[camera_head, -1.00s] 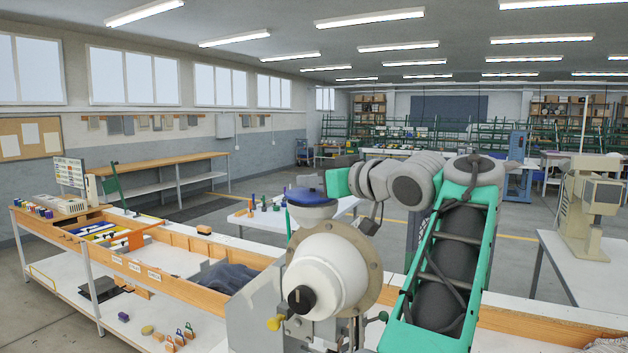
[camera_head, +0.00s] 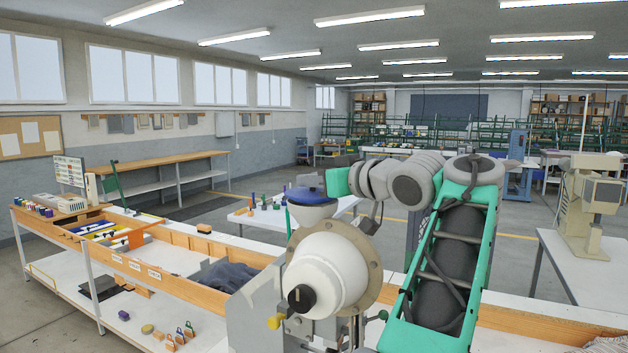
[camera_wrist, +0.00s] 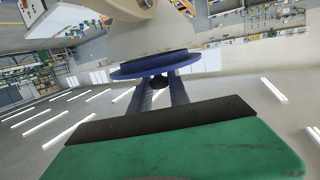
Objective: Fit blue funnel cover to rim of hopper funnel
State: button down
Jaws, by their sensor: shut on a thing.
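The blue funnel cover (camera_head: 311,194) lies over the top of the pale hopper funnel (camera_head: 313,213) on the eyelet press. In the wrist view, which is upside down, the blue cover (camera_wrist: 153,66) is against the wide end of the cream funnel (camera_wrist: 135,38). My gripper (camera_wrist: 161,84) is shut on the dark knob in the middle of the cover. The cover looks roughly level with the rim and in contact with it or very close. I cannot tell whether it is fully seated. In the head view my fingers are mostly hidden.
The press's large white housing (camera_head: 328,268) stands below the funnel, near my arm. A wooden-edged bench (camera_head: 190,262) with trays and a dark cloth (camera_head: 226,276) runs to the left. A white table (camera_head: 268,214) with small coloured items is behind.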

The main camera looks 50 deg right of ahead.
jog(key=shift+f+b, duration=0.35)
jog(key=shift+f, duration=0.2)
dwell(0.7)
jog(key=c, duration=1.1)
grip_release()
jog(key=shift+c, duration=0.2)
jog(key=shift+r, duration=0.15)
notch_tip(320, 180, up, 5)
jog(key=p, duration=0.5)
